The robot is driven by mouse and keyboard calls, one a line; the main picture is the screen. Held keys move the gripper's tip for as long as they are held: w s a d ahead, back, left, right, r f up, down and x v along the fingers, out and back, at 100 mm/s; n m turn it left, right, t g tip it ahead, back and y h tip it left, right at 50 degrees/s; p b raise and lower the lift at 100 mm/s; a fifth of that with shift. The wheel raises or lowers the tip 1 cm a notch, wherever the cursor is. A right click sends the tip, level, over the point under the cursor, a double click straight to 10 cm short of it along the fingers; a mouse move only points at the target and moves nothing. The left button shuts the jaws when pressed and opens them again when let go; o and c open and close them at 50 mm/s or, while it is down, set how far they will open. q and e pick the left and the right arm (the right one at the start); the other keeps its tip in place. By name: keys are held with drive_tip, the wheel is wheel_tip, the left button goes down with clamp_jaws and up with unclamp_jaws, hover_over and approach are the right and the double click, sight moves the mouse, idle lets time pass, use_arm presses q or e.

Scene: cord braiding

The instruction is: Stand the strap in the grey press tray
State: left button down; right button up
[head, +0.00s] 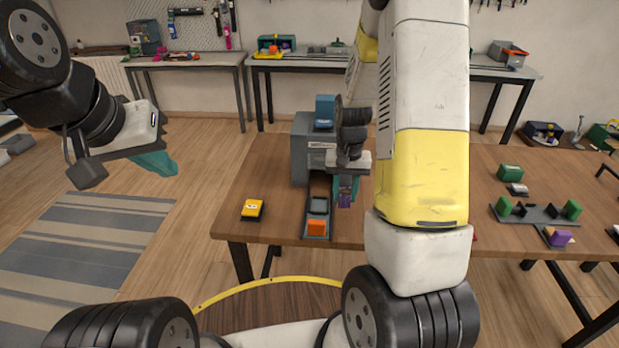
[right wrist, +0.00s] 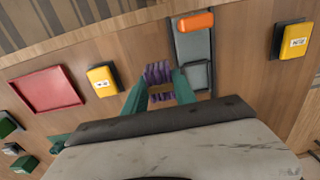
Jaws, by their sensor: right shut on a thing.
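The strap is a purple, dark-striped piece (right wrist: 158,73) between the teal fingers of my right gripper (right wrist: 160,88) in the right wrist view. In the head view my right gripper (head: 347,188) is shut on the strap (head: 345,198), beside the press. The grey press tray (right wrist: 196,60) runs along the right of the strap in the wrist view, with an orange block (right wrist: 196,22) at one end. In the head view the tray (head: 318,208) lies left of the gripper. Whether the strap touches anything below is unclear. My left gripper (head: 157,163) hangs off the table at left; its fingers overlap.
The grey press (head: 307,150) with a blue top stands behind the tray. A yellow box (head: 252,210) sits left of it. The wrist view shows a red tray (right wrist: 46,88) and another yellow box (right wrist: 102,80). A fixture with green blocks (head: 538,213) lies at right.

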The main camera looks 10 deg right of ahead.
drive_tip(key=w+a, duration=0.1)
drive_tip(key=w, duration=0.1)
drive_tip(key=w+a, duration=0.4)
drive_tip(key=shift+f, duration=0.4)
drive_tip(key=shift+w+a+f, duration=0.15)
drive_tip(key=shift+f, duration=0.75)
drive_tip(key=shift+w+a+f, duration=0.15)
drive_tip(key=shift+f, duration=0.75)
drive_tip(key=shift+f, duration=0.15)
drive_tip(key=shift+f, duration=0.45)
drive_tip(key=o, duration=1.1)
drive_tip(key=shift+r, duration=0.1)
